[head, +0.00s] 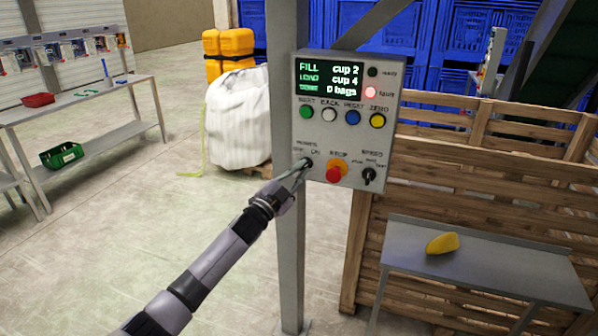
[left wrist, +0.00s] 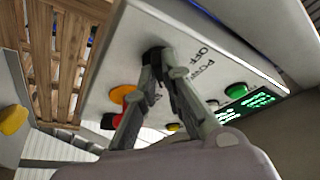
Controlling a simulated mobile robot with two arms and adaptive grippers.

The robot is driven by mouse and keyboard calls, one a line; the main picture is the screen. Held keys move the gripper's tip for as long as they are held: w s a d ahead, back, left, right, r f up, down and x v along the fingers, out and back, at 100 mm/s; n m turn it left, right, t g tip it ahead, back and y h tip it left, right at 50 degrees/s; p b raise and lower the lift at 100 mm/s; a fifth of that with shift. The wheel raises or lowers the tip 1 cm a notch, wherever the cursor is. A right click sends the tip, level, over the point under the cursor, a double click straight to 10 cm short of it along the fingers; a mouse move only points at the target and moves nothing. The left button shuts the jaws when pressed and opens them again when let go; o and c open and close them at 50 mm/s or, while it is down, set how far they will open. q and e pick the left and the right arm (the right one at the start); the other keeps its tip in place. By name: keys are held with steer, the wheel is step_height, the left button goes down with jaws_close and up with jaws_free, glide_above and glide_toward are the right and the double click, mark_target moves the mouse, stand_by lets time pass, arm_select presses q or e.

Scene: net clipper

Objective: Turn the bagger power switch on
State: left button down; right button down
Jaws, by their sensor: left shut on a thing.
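The grey control panel (head: 345,120) is fixed to a post, with a green-lettered screen (head: 329,78) reading FILL cup 2, LOAD cup 4, 0 bags. The power switch (left wrist: 153,56) is a dark knob at the panel's lower left, with OFF and POWER lettering beside it in the left wrist view. My left gripper (head: 304,165) is at the knob, its fingers shut on it; they partly hide it, and I cannot tell its exact setting. The lamp marked fault (head: 370,92) glows red; the ready lamp (head: 373,72) is dark. My right gripper is not in view.
A red stop button (head: 334,174) on a yellow base sits just right of the knob, with a black speed knob (head: 368,175) beyond. Colored buttons line the row above. A grey side table (head: 490,275) holds a yellow object (head: 442,243). A wooden crate (head: 440,165) stands behind.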

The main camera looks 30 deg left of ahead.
arm_select(q)
steer(key=shift+r, duration=0.4)
steer(key=c, duration=1.7)
jaws_free()
steer(key=shift+w+f, duration=0.1)
steer(key=shift+f, duration=0.15)
steer(key=shift+f, duration=0.1)
steer(key=v, duration=1.2)
steer(key=shift+d, duration=0.1)
